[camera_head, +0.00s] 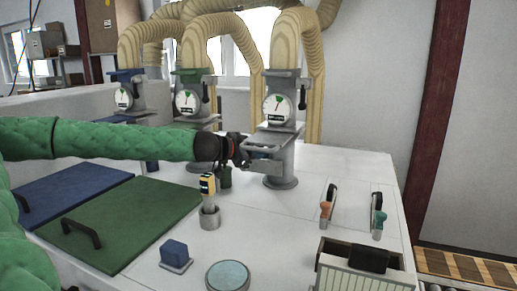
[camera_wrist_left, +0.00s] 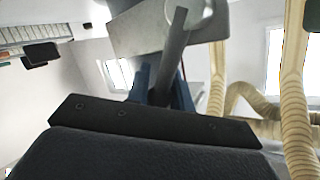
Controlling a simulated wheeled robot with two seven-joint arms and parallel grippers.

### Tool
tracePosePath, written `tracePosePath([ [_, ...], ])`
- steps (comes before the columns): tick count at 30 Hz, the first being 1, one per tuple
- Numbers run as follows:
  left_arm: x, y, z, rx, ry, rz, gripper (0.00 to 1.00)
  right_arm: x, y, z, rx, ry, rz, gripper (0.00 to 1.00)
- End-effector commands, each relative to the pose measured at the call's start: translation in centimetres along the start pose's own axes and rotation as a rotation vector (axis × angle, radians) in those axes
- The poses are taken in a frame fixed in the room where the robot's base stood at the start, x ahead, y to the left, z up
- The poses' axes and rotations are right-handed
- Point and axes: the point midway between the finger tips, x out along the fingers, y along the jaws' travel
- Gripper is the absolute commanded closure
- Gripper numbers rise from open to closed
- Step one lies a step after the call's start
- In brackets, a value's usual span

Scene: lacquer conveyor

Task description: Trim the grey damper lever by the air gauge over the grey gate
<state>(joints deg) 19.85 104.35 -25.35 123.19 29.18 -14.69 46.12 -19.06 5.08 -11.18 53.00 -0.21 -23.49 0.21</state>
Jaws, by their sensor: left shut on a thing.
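The grey gate (camera_head: 281,158) stands on the white bench as a grey post with a grey cap. Its round white air gauge (camera_head: 271,110) has a green mark near the top; the needle is too small to read surely. My left gripper (camera_head: 250,152) is at the gate's left side, below the gauge. In the left wrist view its blue fingers (camera_wrist_left: 160,85) are shut on a grey bar, the damper lever (camera_wrist_left: 172,52), which slants up toward the grey housing. In the head view the gripper mostly hides the lever. My right gripper is not in view.
A green gate (camera_head: 193,78) and a blue gate (camera_head: 126,76) stand to the left, with ribbed hoses above. A yellow-and-black tool (camera_head: 207,186) stands in a grey cup in front of my arm.

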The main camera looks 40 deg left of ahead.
Motion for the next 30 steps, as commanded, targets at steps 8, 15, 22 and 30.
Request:
tracePosePath([
  [8, 0.0, 0.01, 0.04, 0.006, -0.004, 0.0, 1.0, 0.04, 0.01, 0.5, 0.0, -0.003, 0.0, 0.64],
  [15, 0.0, 0.02, 0.05, 0.005, -0.004, 0.0, 1.0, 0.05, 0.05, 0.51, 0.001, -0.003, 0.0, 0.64],
  [22, 0.0, 0.02, 0.04, 0.005, -0.004, 0.0, 0.65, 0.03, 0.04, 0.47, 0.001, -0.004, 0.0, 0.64],
  [30, -0.38, 0.05, 0.08, 0.007, -0.003, 0.0, 0.65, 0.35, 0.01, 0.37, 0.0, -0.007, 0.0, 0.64],
])
